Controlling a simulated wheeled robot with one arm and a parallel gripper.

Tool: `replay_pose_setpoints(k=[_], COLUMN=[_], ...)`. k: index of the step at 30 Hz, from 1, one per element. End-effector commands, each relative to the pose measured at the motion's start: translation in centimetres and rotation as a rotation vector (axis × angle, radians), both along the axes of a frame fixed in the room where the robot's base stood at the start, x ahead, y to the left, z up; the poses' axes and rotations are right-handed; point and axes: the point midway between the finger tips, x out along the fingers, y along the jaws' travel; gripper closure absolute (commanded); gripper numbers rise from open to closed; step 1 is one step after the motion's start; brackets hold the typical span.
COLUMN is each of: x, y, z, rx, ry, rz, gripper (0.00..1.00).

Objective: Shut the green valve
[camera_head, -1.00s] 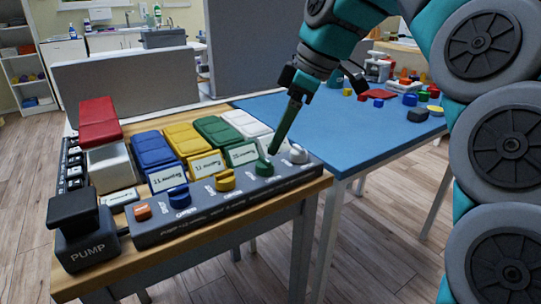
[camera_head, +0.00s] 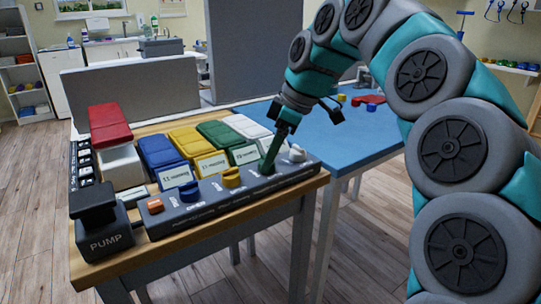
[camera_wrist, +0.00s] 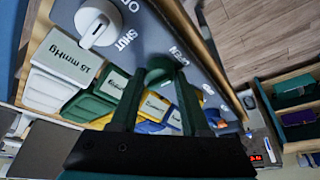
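The green valve knob (camera_wrist: 160,70) sits on the dark grey valve panel (camera_head: 200,213) and lies between my fingertips in the wrist view. In the head view my gripper (camera_head: 268,166) points down at it and hides most of it. My gripper (camera_wrist: 160,66) also shows in the wrist view with its two green fingers apart, one on each side of the knob. I cannot tell if they touch it. The knob's exact turn is unclear.
Blue (camera_head: 183,192), yellow (camera_head: 231,177) and white (camera_head: 297,154) knobs share the panel, with coloured pads and pressure cards behind. A black PUMP block (camera_head: 97,220) stands at the left. A blue table (camera_head: 350,135) with small blocks lies behind to the right.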

Motion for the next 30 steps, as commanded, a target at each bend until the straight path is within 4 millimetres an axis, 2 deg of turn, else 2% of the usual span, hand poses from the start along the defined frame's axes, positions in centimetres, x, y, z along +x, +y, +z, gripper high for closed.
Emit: replay_pose_setpoints(k=[1,11,21,30], x=[-0.01,0.0,-0.01,-0.19], y=[0.0,-0.01,-0.03,-0.06], z=[0.01,0.02,0.01,-0.21], rx=[0.0,0.0,0.0,-0.002], ry=[0.0,0.0,-0.002,0.001], rz=[0.0,0.0,-0.027,-0.194], gripper=[0.64,1.0,1.0,1.0])
